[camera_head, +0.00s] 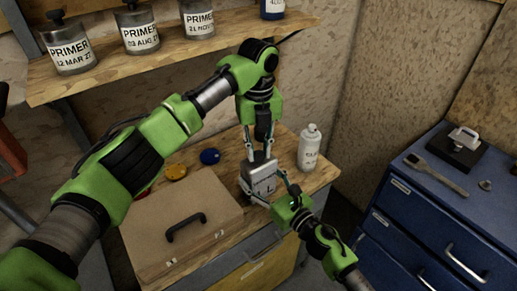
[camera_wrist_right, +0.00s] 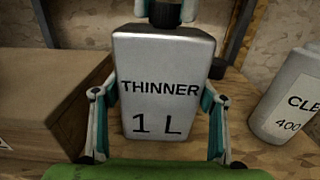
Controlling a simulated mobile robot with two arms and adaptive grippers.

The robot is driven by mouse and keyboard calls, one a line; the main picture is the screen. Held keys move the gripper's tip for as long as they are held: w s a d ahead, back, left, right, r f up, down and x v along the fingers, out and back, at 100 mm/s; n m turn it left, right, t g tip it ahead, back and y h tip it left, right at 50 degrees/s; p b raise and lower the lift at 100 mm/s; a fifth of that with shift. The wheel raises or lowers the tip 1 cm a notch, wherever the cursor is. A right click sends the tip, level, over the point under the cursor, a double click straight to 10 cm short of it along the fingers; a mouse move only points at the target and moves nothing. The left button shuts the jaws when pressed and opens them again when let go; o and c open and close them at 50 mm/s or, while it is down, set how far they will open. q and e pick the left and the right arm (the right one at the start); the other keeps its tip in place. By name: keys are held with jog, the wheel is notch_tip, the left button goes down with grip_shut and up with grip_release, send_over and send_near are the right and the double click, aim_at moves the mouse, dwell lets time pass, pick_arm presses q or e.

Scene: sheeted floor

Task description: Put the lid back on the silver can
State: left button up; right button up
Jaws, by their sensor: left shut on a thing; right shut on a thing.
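The silver can (camera_head: 262,177), a flat rectangular tin, stands upright on the wooden bench top. It also shows in the right wrist view (camera_wrist_right: 160,75), where its front reads "THINNER 1 L". My right gripper (camera_head: 268,188) is shut on its two sides from the front right. My left gripper (camera_head: 260,150) points straight down over the can's top and is shut on a dark lid (camera_wrist_right: 165,14), seen between its fingers in the right wrist view. The lid is at the top of the can; I cannot tell whether it is seated. The left fingers partly hide the can's top.
A brown case (camera_head: 165,215) lies left of the can. A white bottle (camera_head: 309,148) stands close to its right. Yellow (camera_head: 176,171) and blue (camera_head: 209,156) discs lie behind. A shelf (camera_head: 100,75) with primer cans hangs above; a blue cabinet (camera_head: 410,220) stands right.

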pick_arm(q)
jog(key=m, duration=0.5)
jog(key=shift+m, duration=0.3)
jog(key=m, duration=0.4)
jog(key=o, duration=0.7)
jog(key=shift+r, duration=0.1)
jog(key=shift+r, duration=2.15)
jog(key=shift+c, duration=0.4)
